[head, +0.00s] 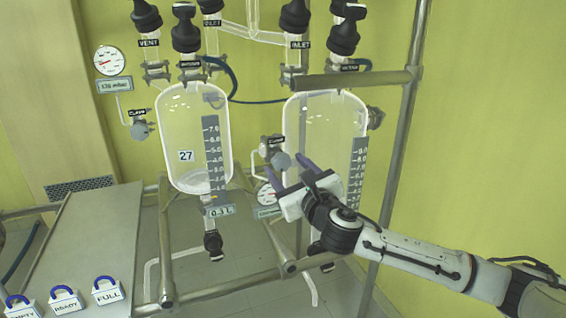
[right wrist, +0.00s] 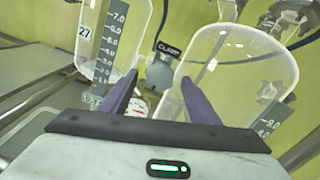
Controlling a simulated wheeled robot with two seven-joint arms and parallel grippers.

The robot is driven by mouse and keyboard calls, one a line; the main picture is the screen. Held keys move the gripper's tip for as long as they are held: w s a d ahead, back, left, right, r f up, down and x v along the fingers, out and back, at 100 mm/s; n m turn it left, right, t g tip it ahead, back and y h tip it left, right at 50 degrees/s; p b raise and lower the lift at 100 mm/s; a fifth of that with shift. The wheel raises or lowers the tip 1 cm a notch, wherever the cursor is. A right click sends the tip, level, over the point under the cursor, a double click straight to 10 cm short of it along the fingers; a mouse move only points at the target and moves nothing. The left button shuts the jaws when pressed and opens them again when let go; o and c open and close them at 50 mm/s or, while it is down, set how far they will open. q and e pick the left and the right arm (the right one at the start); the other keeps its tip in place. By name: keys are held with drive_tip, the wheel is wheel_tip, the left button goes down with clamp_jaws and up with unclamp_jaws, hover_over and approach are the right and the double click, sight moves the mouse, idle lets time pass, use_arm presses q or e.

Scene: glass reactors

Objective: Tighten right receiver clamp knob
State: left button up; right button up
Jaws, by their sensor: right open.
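The knob also shows in the right wrist view (right wrist: 160,76), under a label reading CLAMP, beyond and between my fingertips. My right gripper (head: 289,170) has two purple fingers spread apart, empty, just in front of the knob and pointing at it. I cannot tell whether a finger touches it. My left gripper is not in view.
The left receiver (head: 193,130), marked 27, hangs to the left with its own clamp knob (head: 141,130). A round gauge (head: 266,193) sits just below my fingers. A frame bar (head: 350,80) crosses above. A bench (head: 95,240) with padlock tags stands at left.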

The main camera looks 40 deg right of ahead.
sight(281, 162)
drive_tip(key=shift+x, duration=1.4)
drive_tip(key=c, duration=1.1)
drive_tip(key=shift+o, duration=0.2)
drive_tip(key=shift+m, duration=0.3)
